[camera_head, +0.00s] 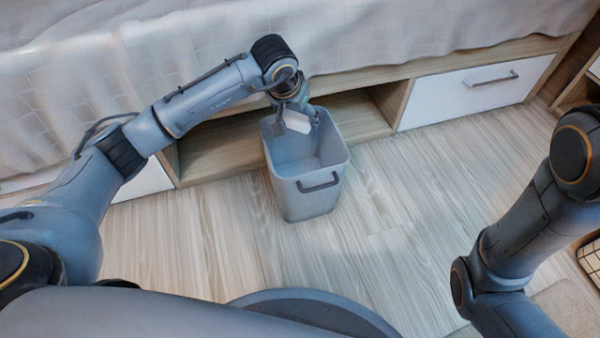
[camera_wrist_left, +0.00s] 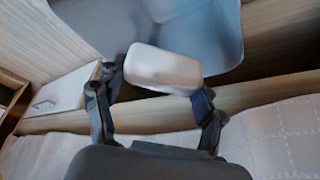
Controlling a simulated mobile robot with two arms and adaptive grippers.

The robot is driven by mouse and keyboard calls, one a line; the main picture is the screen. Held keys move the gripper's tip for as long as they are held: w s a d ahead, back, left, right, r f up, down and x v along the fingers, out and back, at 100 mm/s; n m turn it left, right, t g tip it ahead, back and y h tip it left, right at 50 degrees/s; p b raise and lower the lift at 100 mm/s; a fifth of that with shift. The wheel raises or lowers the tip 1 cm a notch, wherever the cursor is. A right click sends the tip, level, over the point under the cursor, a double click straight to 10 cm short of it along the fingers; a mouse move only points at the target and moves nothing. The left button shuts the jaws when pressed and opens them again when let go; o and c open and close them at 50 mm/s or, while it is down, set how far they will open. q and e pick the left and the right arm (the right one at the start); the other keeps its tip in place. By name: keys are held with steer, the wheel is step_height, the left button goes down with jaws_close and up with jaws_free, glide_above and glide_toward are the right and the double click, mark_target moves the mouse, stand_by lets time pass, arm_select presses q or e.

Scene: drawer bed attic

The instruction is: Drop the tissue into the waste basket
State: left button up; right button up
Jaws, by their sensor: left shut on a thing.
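The waste basket (camera_head: 308,204) is a grey, open-topped bin with a dark front handle, standing upright on the floor before the bed. The tissue (camera_head: 297,122) is a small white rounded block. My left gripper (camera_head: 296,117) is shut on it, over the back part of the basket's opening. In the left wrist view the tissue (camera_wrist_left: 162,68) sits between the two fingers of the left gripper (camera_wrist_left: 158,84), with the grey basket (camera_wrist_left: 217,42) behind it. I cannot tell exactly how far the tissue is below or above the rim. My right gripper is out of view.
The bed (camera_head: 400,28) with a pale cover runs along the back. Under it are an open wooden compartment (camera_head: 225,150) and a white drawer (camera_head: 470,92) with a grey handle. The wooden floor (camera_head: 400,220) around the basket is clear in front and to the right.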

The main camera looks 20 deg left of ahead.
arm_select(q)
step_height(320, 180, down, 4)
steer(key=b, duration=0.2)
steer(key=shift+f+b, duration=0.1)
steer(key=shift+b, duration=0.2)
steer(key=o, duration=1.3)
steer(key=shift+r, duration=0.2)
steer(key=v, duration=1.1)
steer(key=shift+s+r, duration=0.2)
steer(key=shift+r, duration=0.1)
